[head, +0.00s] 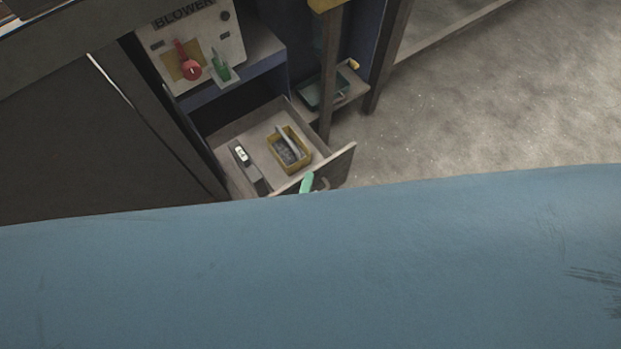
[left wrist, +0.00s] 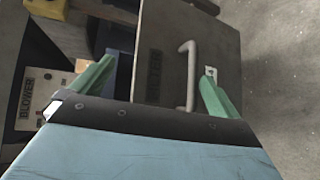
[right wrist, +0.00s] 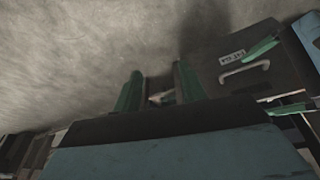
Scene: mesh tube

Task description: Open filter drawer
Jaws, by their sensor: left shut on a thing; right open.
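The filter drawer (head: 341,169) is pulled out below the blower panel in the head view, so its inside shows. Its front face with a label shows in the left wrist view (left wrist: 222,60), with a pale bar handle (left wrist: 187,72). One green fingertip also shows at the front in the head view. My right gripper (right wrist: 158,88) is open and empty, apart from the drawer.
A yellow box (head: 289,150) with grey mesh pieces and a dark item with a white label (head: 242,154) lie in the drawer. The blower panel (head: 196,45) has a red and a green control. A wooden post (head: 331,75) stands behind. Grey floor (head: 470,110) is clear at right.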

